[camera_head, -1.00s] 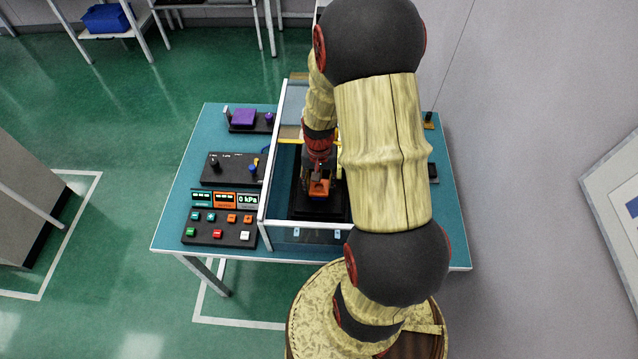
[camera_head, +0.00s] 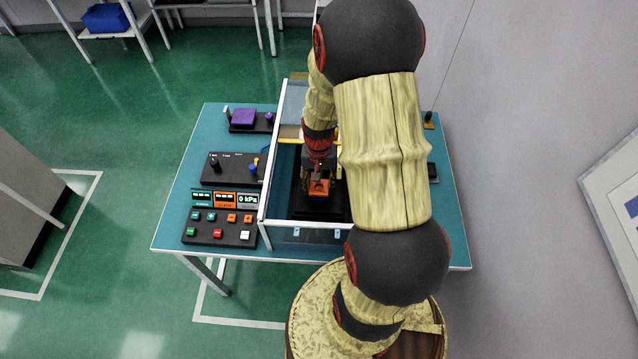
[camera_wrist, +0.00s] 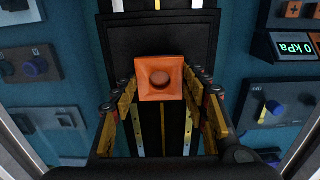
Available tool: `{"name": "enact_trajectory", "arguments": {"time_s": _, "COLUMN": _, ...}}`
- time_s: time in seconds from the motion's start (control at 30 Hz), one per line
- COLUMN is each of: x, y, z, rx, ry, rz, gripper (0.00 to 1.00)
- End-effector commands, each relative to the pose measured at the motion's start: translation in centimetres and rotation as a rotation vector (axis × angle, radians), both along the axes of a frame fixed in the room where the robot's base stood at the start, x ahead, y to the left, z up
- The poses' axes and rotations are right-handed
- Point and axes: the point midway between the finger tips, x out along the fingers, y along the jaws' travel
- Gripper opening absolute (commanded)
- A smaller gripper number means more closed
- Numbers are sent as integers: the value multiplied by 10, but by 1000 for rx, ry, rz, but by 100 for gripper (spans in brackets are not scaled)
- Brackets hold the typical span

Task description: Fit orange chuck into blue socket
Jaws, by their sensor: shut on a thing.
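The orange chuck (camera_wrist: 160,78) is a square orange block with a round knob on its face. In the wrist view it sits between the fingertips of my gripper (camera_wrist: 163,95), which is shut on it. In the head view the orange chuck (camera_head: 319,187) shows below my gripper (camera_head: 318,178), inside the clear-walled enclosure and over a black fixture (camera_head: 318,211). I cannot tell whether the chuck touches the fixture. No blue socket can be made out; the chuck, gripper and arm may hide it.
The enclosure's white-edged frame (camera_head: 263,200) stands close around my gripper. A control panel (camera_head: 219,228) with coloured buttons and a 0 kPa display (camera_head: 248,199) lies left of it. A purple block (camera_head: 243,117) stands at the table's back left. My arm hides much of the right side.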

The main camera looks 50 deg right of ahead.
Motion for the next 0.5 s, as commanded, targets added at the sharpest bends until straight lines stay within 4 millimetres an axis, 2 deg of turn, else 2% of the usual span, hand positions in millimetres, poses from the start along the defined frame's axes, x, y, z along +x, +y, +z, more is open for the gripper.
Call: {"name": "enact_trajectory", "arguments": {"time_s": 0.5, "x": 0, "y": 0, "z": -4, "rx": 0, "ry": 0, "rz": 0, "gripper": 15}}
